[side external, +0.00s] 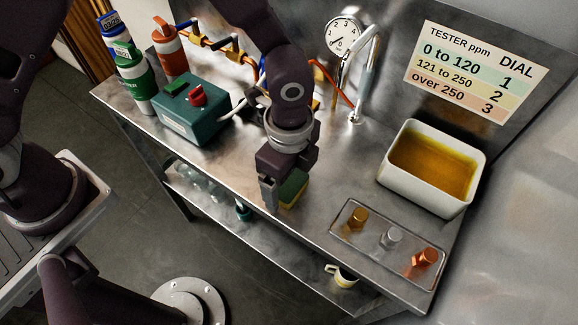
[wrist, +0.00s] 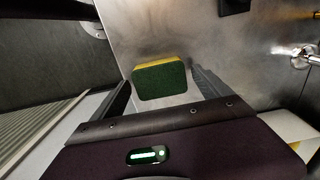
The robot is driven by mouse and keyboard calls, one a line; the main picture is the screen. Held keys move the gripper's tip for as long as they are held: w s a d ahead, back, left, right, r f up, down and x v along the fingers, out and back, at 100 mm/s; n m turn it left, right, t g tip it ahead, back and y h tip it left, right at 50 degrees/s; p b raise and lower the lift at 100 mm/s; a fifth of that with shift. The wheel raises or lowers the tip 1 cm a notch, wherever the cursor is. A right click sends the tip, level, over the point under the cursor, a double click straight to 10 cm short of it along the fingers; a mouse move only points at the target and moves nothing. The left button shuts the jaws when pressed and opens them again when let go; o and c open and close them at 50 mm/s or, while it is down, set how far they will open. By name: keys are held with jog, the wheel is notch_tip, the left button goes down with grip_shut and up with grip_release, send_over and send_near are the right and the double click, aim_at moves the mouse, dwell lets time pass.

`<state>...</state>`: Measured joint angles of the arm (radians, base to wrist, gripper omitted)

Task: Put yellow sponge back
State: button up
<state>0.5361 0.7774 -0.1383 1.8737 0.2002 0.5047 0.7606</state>
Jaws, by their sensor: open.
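The yellow sponge (side external: 291,189) has a green scouring side. In the side external view it is on the steel bench near the front edge, partly hidden behind my gripper (side external: 283,199). In the wrist view the sponge (wrist: 160,78) shows its green face, with a yellow strip along the far edge. It lies between the two fingers of my gripper (wrist: 160,92), which are apart with a gap on the sponge's right side. My gripper is low over the bench and open around or just above the sponge; I cannot tell the exact height.
A white basin (side external: 432,168) of amber liquid stands at the right. In front of it is a tray (side external: 345,225) with three metal fittings. A teal box (side external: 191,108) and bottles (side external: 134,80) stand at the left. A faucet (side external: 357,95) and gauge (side external: 343,35) are at the back.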

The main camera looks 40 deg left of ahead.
aim_at(289, 182)
jog(key=a+r+n+t, duration=0.1)
jog(key=a+r+n, duration=0.3)
jog(key=r, duration=1.3)
jog(key=s+a+r+n+t, duration=0.1)
jog(key=s+a+r+n, duration=0.15)
jog(key=a+r, duration=0.2)
jog(key=s+a+r+n+t, duration=0.1)
jog(key=s+a+r+n, duration=0.15)
jog(key=a, duration=0.35)
jog(key=s+a+r+n+t, duration=0.1)
jog(key=s+a+n+t, duration=0.1)
jog(key=s+a+n, duration=0.5)
jog(key=shift+s+a+r+n+t, duration=0.15)
jog(key=shift+s+r+n+t, duration=0.15)
jog(key=shift+s+n, duration=0.65)
jog(key=shift+w, duration=0.1)
